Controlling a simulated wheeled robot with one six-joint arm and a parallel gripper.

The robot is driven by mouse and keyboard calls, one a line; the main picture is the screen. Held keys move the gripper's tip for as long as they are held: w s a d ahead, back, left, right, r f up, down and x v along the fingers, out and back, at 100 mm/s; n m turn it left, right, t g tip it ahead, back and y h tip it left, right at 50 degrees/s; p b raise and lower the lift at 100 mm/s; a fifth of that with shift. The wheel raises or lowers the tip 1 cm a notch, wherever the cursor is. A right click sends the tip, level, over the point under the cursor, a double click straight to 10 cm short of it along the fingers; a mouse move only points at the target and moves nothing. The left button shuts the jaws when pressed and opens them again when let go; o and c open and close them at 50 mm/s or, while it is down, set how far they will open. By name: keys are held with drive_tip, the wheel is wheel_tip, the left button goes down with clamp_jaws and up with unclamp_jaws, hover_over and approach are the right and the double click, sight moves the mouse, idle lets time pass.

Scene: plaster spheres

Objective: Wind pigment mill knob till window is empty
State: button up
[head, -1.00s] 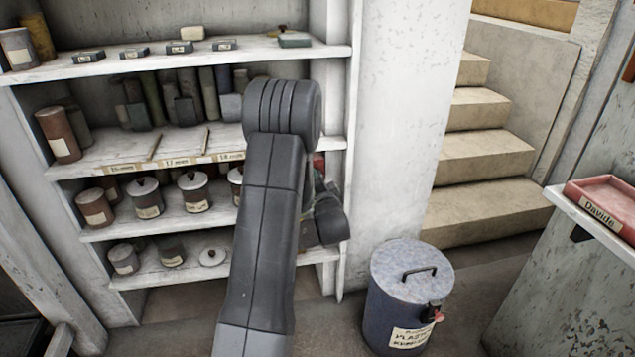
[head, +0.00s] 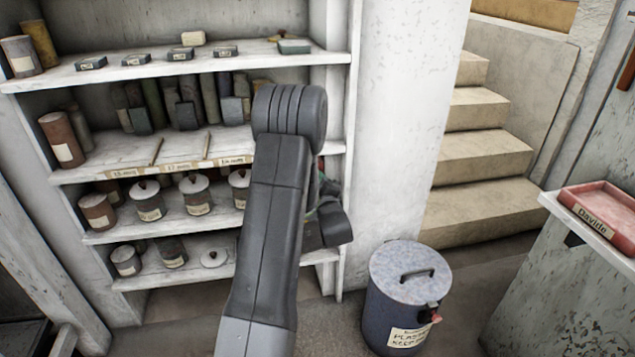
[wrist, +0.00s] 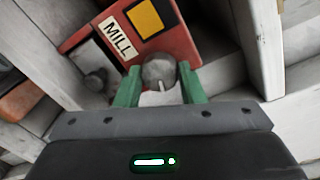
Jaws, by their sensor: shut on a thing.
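The red pigment mill (wrist: 183,45) shows in the wrist view with a "MILL" label (wrist: 118,38). Its window (wrist: 144,18) shows yellow-orange, with a dark strip along its right side. The round grey knob (wrist: 159,70) has a pale mark on its lower part. My gripper (wrist: 158,84) is shut on the knob, one green finger on each side. In the head view my arm hides nearly all of the mill; only a small bit of red shows beside it.
The mill stands among pale shelf boards. The shelves hold lidded jars (head: 148,200) and books (head: 186,103). A lidded blue-grey bin (head: 405,300) stands on the floor to the right, before stone steps (head: 480,160). A pink tray (head: 600,205) lies on a ledge at far right.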

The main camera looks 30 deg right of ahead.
drive_tip(key=shift+m+p, duration=0.5)
drive_tip(key=shift+m, duration=1.1)
drive_tip(key=o, duration=1)
drive_tip(key=p+v, duration=0.2)
drive_tip(key=v, duration=1.1)
drive_tip(key=shift+s, duration=0.35)
